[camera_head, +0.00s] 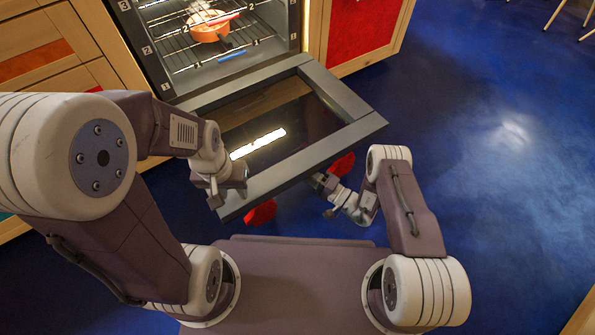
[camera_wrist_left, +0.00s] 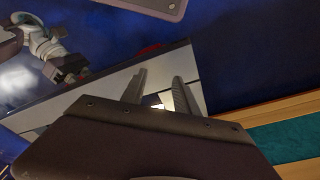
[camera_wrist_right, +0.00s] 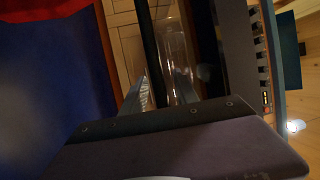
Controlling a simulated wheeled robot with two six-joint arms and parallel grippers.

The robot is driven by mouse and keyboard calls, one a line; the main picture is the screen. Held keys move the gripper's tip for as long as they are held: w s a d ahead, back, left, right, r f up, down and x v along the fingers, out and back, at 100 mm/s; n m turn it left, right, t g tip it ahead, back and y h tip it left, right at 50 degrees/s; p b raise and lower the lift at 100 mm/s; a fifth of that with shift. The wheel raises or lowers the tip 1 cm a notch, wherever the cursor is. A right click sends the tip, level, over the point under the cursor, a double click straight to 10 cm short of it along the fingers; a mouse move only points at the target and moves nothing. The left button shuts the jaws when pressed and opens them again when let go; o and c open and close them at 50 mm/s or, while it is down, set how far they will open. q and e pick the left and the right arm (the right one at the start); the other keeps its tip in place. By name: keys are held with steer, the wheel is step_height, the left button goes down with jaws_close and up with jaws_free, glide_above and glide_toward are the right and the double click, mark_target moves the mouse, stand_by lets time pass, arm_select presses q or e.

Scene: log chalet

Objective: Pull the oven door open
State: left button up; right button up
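The oven (camera_head: 168,50) stands at the top of the head view. My right gripper (camera_head: 325,186) is beside the outer edge, fingers apart in the right wrist view (camera_wrist_right: 165,92). Contact is unclear for both.
An orange pot (camera_head: 208,30) sits on the oven's wire rack. Wooden drawers (camera_head: 45,45) stand left of the oven and a red-panelled cabinet (camera_head: 362,30) right of it. The blue floor (camera_head: 480,130) is clear to the right. Chair legs (camera_head: 555,15) show at the far top right.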

steer(key=shift+w+a+r, duration=0.1)
steer(key=shift+w+a, duration=0.15)
steer(key=shift+a, duration=0.15)
jaws_close()
stand_by(1.2)
